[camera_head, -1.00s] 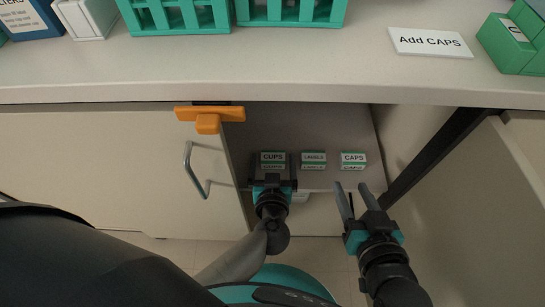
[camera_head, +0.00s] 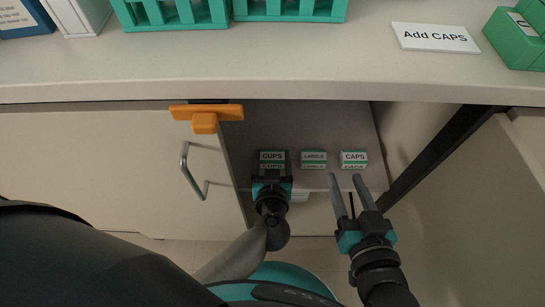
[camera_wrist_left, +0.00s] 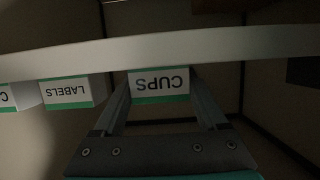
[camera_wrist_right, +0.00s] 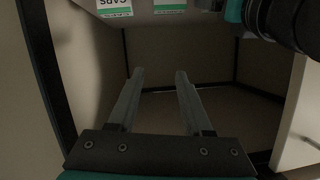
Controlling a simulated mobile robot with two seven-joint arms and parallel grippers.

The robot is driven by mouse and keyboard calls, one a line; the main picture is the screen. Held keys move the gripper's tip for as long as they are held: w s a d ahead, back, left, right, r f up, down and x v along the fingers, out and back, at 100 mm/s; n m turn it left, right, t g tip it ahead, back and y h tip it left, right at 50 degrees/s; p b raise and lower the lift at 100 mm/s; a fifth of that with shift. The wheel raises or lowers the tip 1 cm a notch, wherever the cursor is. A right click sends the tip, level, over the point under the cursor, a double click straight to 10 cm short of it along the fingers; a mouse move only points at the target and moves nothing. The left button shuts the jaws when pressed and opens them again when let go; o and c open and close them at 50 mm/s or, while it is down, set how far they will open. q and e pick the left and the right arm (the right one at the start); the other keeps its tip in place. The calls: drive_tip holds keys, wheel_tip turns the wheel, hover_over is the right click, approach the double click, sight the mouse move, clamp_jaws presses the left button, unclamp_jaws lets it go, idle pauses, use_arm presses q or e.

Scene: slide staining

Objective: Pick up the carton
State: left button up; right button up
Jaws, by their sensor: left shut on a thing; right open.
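My right gripper (camera_head: 347,187) is open and empty, in front of and below the CAPS carton. In the right wrist view its fingers (camera_wrist_right: 158,85) are apart with nothing between them, and the CAPS carton (camera_wrist_right: 115,8) shows at the top.
The countertop (camera_head: 290,70) overhangs the cabinet. An orange clip (camera_head: 205,117) is at the cabinet's top edge. A closed door with a handle (camera_head: 189,170) is at left.

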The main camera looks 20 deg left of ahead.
use_arm(q)
drive_tip(key=c, duration=0.6)
drive_tip(key=shift+r+p, duration=1.05)
drive_tip(key=shift+r, duration=0.15)
wheel_tip(320, 180, up, 4)
drive_tip(key=p, duration=0.3)
drive_tip(key=shift+r+p, duration=0.15)
drive_tip(key=shift+p, duration=0.2)
use_arm(e)
drive_tip(key=s+d+f+g+h, duration=0.2)
drive_tip(key=s+d+g+h, duration=0.35)
drive_tip(key=d+g, duration=0.4)
use_arm(q)
wheel_tip(320, 180, up, 6)
drive_tip(key=p, duration=0.5)
wheel_tip(320, 180, up, 7)
drive_tip(key=p, duration=0.6)
hover_over(272, 155)
drive_tip(key=shift+r, duration=0.15)
use_arm(e)
drive_tip(key=s+d+f+g, duration=0.1)
drive_tip(key=s+f, duration=0.3)
drive_tip(key=f, duration=0.6)
drive_tip(key=s+d+f+g, duration=0.1)
drive_tip(key=s+d+f, duration=0.3)
drive_tip(key=f, duration=0.5)
drive_tip(key=shift+s+f, duration=0.35)
drive_tip(key=shift+s, duration=0.15)
